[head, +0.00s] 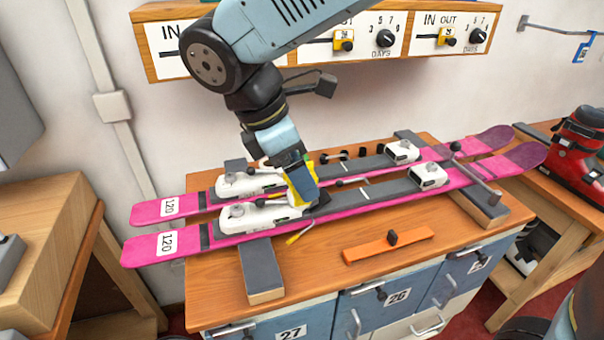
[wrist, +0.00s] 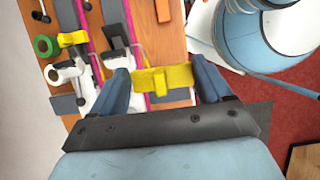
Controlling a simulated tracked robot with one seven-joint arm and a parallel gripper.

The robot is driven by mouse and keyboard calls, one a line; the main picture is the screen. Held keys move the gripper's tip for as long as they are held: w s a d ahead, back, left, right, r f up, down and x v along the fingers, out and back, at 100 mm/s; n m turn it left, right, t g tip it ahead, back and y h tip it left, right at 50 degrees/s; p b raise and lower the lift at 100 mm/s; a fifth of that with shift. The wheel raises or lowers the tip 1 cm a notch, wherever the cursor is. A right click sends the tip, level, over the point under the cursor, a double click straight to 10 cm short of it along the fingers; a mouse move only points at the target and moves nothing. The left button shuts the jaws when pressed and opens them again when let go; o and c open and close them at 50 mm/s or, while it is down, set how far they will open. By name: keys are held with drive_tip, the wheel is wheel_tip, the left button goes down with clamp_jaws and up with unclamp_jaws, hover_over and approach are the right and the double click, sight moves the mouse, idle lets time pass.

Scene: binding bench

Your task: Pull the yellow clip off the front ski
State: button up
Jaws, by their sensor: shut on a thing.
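The front ski (head: 185,241) is pink, marked 120, and lies nearer the bench's front edge with a white and grey binding on it. My gripper (head: 303,184) reaches down over the middle of this ski, beside the white binding part. It is shut on the yellow clip (wrist: 152,80), which spans between both fingers in the wrist view. In the head view the clip shows only partly behind the fingers. I cannot tell whether it still touches the ski.
The rear ski (head: 172,207) lies parallel behind. An orange bar tool (head: 388,245) and a thin yellow-handled tool (head: 300,233) lie in front of the skis. A green ring (wrist: 45,45) lies by another yellow piece (wrist: 72,39). A control panel (head: 290,50) hangs above.

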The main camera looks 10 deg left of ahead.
drive_tip(key=shift+r, duration=1.8)
